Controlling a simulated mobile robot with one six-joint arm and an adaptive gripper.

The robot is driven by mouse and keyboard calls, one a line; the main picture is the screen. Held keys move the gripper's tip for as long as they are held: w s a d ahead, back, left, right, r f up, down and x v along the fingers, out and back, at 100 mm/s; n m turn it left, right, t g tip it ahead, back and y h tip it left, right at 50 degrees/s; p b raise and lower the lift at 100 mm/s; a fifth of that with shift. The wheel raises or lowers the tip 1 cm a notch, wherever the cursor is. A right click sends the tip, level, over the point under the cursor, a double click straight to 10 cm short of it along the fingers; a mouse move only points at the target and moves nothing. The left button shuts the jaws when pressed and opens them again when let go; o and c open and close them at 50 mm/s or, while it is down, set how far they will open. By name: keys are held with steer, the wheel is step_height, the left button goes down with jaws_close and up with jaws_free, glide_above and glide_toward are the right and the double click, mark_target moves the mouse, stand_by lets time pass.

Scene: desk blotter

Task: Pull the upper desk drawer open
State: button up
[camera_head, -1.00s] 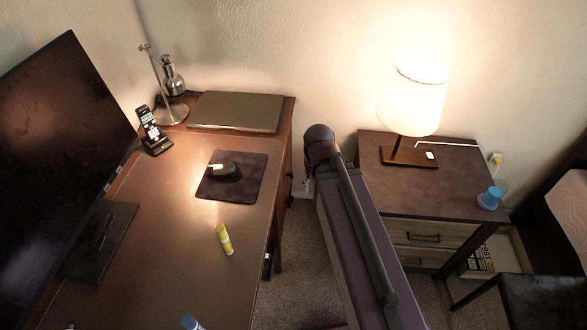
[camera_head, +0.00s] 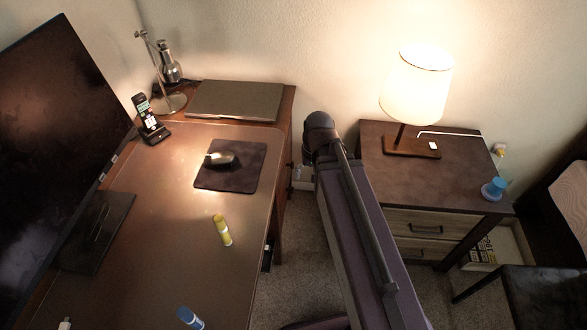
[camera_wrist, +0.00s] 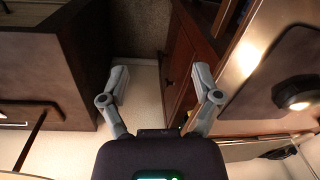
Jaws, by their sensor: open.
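The desk (camera_head: 165,215) stands at the left in the head view, its top lit and its right side in shadow. In the wrist view, a reddish-brown cabinet front (camera_wrist: 180,65) of the desk shows just right of centre; I cannot make out clearly which panel is the upper drawer, or its handle. My gripper (camera_wrist: 160,78) is open and empty in the wrist view, with its fingers spread wide. Its right finger overlaps the cabinet front in the picture; I cannot tell whether they touch. In the head view my gripper does not show.
A nightstand (camera_head: 440,175) with a lit lamp (camera_head: 416,88) stands right of my arm. A mouse (camera_head: 219,158), yellow stick (camera_head: 222,230), blue stick (camera_head: 190,318), laptop (camera_head: 236,101) and monitor (camera_head: 62,140) are on the desk. A narrow floor gap (camera_wrist: 145,85) separates the furniture.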

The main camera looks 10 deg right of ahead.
steer(key=w+f+m+y+b, duration=0.35)
steer(key=w+f+b, duration=0.25)
steer(key=f+b, duration=0.2)
steer(key=m+t+y+b, duration=0.65)
steer(key=m+b, duration=0.75)
steer(key=b, duration=0.9)
glide_toward(292, 165)
steer(key=d+g+y, duration=0.1)
steer(key=d+g, duration=0.1)
steer(key=d, duration=0.1)
steer(key=shift+w+d+f+m+t+b, duration=0.1)
steer(key=shift+d+m+t+b, duration=0.15)
steer(key=shift+d+t+b, duration=0.1)
steer(key=shift+w+d+f+m+t+b, duration=0.1)
steer(key=shift+d+m+t+b, duration=0.15)
steer(key=shift+d, duration=0.1)
steer(key=shift+a, duration=0.1)
steer(key=b+x, duration=0.5)
steer(key=x, duration=0.8)
steer(key=shift+a, duration=0.4)
steer(key=shift+r, duration=0.1)
jaws_close()
